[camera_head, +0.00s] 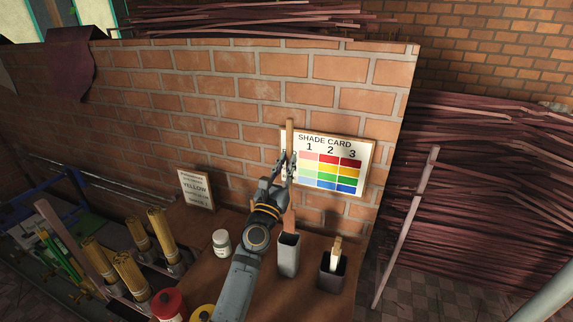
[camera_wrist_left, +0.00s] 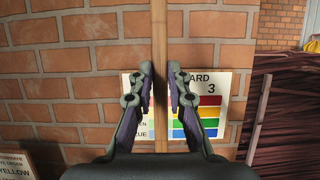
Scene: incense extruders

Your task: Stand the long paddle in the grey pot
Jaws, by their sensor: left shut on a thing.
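My left gripper (camera_head: 287,162) is shut on the long wooden paddle (camera_head: 290,136), which is upright in front of the brick wall. In the left wrist view the paddle's handle (camera_wrist_left: 160,55) runs up between the two fingers (camera_wrist_left: 161,95). The paddle's reddish lower end (camera_head: 289,220) is at the mouth of the grey pot (camera_head: 288,260), a tall square pot on the brown table. Whether the lower end is inside the pot or just above or behind its rim, I cannot tell. My right gripper is out of view.
A dark square pot (camera_head: 331,284) with a short paddle stands right of the grey pot. A white jar (camera_head: 222,243) stands left of it. Bundled sticks (camera_head: 130,272) stand at left.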

